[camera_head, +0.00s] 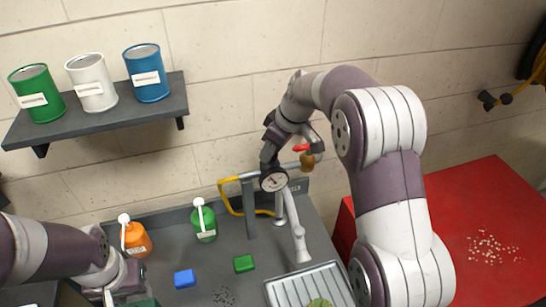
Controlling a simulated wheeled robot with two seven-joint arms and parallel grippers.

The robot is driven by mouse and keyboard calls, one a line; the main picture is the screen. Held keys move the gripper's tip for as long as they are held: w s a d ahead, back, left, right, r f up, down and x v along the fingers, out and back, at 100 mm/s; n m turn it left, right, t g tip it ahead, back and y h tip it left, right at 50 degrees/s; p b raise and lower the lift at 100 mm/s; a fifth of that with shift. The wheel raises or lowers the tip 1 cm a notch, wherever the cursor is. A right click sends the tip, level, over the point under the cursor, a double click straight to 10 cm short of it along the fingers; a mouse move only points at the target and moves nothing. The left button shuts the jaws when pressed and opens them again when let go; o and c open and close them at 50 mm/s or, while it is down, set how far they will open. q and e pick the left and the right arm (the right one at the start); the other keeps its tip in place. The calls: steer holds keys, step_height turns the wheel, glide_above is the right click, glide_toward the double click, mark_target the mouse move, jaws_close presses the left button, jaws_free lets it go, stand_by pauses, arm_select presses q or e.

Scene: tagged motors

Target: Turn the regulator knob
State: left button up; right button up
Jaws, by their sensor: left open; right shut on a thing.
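The regulator's round white gauge (273,180) shows at the top of a grey post behind the sink, on a pipe run. My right gripper (268,157) reaches down to it from above and is shut on the regulator knob, which its dark fingers hide. A red handle (301,148) and a brass fitting (307,161) are just to the right. My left gripper (118,288) is low at the left, beside the orange bottle. Its fingers are partly cut off and hard to make out, and it appears open.
A green bottle (204,221), an orange bottle (137,240), a blue block (184,279) and a green block (244,264) stand on the grey counter (215,262). A grey faucet (299,240) rises by a ribbed tray (285,292). A shelf (90,122) holds cans. A red table (490,200) is at right.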

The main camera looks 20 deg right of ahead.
steer(key=shift+w+n+b, duration=0.1)
steer(key=shift+n+b, duration=0.35)
steer(key=shift+n, duration=0.25)
steer(key=shift+g, duration=0.3)
steer(key=o, duration=0.9)
steer(key=shift+o, duration=0.8)
steer(key=shift+w+a+f, duration=0.1)
steer(key=shift+w+a, duration=0.05)
steer(key=p+v, duration=1)
steer(key=v, duration=0.2)
steer(key=shift+d+r, duration=0.25)
steer(key=shift+r, duration=0.05)
